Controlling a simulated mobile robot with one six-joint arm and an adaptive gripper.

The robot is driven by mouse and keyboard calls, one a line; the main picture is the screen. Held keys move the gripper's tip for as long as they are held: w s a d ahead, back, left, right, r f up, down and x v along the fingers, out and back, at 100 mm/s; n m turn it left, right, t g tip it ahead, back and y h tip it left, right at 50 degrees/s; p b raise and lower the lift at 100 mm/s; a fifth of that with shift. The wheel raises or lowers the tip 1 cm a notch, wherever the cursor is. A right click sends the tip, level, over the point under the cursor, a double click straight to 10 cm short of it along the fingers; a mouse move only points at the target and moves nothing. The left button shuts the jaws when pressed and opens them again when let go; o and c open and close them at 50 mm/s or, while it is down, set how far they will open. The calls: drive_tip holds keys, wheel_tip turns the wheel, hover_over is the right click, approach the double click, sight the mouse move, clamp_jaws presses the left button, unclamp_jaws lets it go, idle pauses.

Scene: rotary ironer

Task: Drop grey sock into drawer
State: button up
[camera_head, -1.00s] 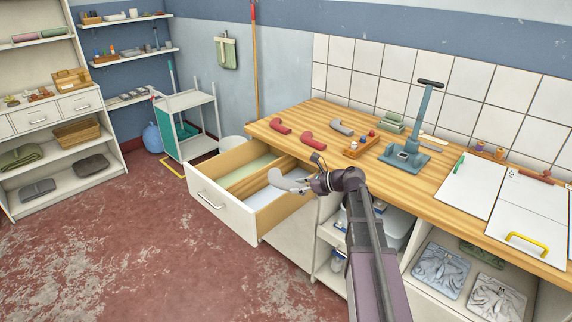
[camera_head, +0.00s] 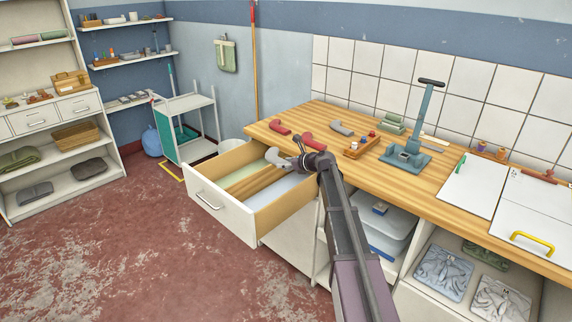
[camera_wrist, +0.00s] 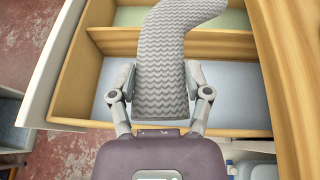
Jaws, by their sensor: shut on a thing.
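My gripper (camera_head: 299,160) is shut on a grey sock (camera_head: 277,158) and holds it above the open drawer (camera_head: 222,206). In the wrist view the grey sock (camera_wrist: 165,60) has a zigzag pattern and sits between the two fingers (camera_wrist: 161,92). The drawer (camera_wrist: 262,60) has a wooden divider (camera_wrist: 120,42). One compartment has a pale green floor (camera_wrist: 132,16), the other a pale blue floor (camera_wrist: 225,78). The sock's near part is over the blue compartment; its far end overlaps the divider and the green one in the picture.
Two red socks (camera_head: 280,127) (camera_head: 318,142) and another grey sock (camera_head: 341,128) lie on the wooden worktop (camera_head: 440,205). A small wooden tray (camera_head: 358,148) and a blue-grey press (camera_head: 405,158) stand there too. The red floor left of the drawer is clear.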

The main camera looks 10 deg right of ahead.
drive_tip(key=shift+f, duration=0.15)
drive_tip(key=shift+f+b, duration=2.85)
drive_tip(key=shift+b, duration=0.15)
drive_tip(key=o, duration=0.8)
